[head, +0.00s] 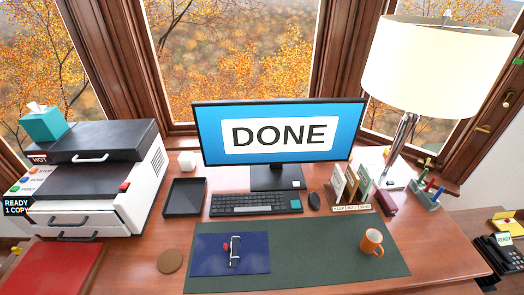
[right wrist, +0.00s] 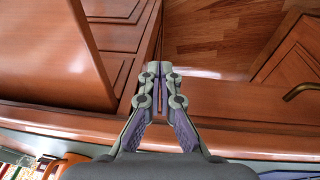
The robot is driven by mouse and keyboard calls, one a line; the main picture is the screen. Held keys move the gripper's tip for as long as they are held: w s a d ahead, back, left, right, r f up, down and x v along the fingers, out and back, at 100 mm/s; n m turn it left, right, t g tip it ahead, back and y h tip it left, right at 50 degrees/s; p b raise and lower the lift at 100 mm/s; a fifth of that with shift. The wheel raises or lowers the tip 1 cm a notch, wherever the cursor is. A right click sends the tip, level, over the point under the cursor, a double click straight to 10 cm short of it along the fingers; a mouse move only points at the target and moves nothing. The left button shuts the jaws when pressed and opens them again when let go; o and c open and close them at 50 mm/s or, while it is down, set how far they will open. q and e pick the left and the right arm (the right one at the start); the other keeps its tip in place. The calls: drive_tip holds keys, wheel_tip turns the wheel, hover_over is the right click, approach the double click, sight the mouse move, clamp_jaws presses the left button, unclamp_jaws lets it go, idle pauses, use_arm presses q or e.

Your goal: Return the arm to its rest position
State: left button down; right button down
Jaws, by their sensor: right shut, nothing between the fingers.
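My right gripper (right wrist: 161,72) shows in the right wrist view, its two fingers together and empty. It is over the front edge of the desk, with wood panels and a strip of floor beyond its tips. Neither gripper shows in the head view, and my left gripper is in no view. In the head view the monitor (head: 280,135) reads "DONE".
The wooden desk (head: 440,250) holds a dark green mat (head: 330,265), a blue folder (head: 205,260), an orange mug (head: 371,242), a keyboard (head: 255,203), a printer (head: 108,170) at the left and a lamp (head: 437,65) at the right. Wood floor (right wrist: 225,35) shows in the wrist view.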

drive_tip(key=s+d+f+g+b, duration=0.1)
drive_tip(key=s+f, duration=1.9)
drive_tip(key=shift+d+f, duration=0.15)
drive_tip(key=shift+d, duration=0.05)
